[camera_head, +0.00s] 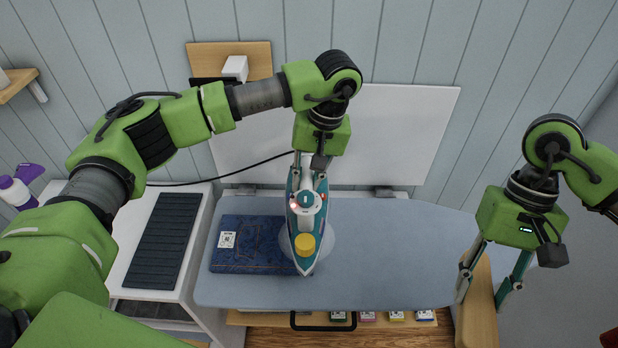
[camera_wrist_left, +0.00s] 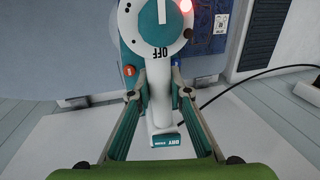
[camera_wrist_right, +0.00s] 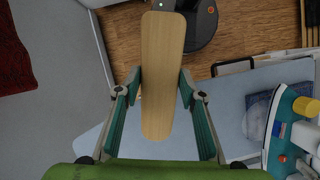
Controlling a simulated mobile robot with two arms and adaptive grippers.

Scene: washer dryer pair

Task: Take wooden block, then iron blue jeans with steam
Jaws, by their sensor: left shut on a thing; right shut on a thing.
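The teal and white iron (camera_head: 296,232) is over the ironing board (camera_head: 390,250), its tip toward the board's front edge. It overlaps the right edge of the folded blue jeans (camera_head: 250,250); contact is unclear. A pale round patch surrounds it. My left gripper (camera_head: 311,172) is shut on the iron's handle, which also shows in the left wrist view (camera_wrist_left: 158,100). Its dial (camera_wrist_left: 160,22) shows "OFF" and a red light glows. My right gripper (camera_wrist_right: 160,85) is shut on the wooden block (camera_wrist_right: 162,50), held at the board's right end; the block also shows in the head view (camera_head: 478,308).
A white cabinet with a dark ribbed mat (camera_head: 165,240) stands left of the board. A black cord (camera_head: 215,177) runs left from the iron. A shelf with several small boxes (camera_head: 395,315) lies below the board's front edge. The board's right half is clear.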

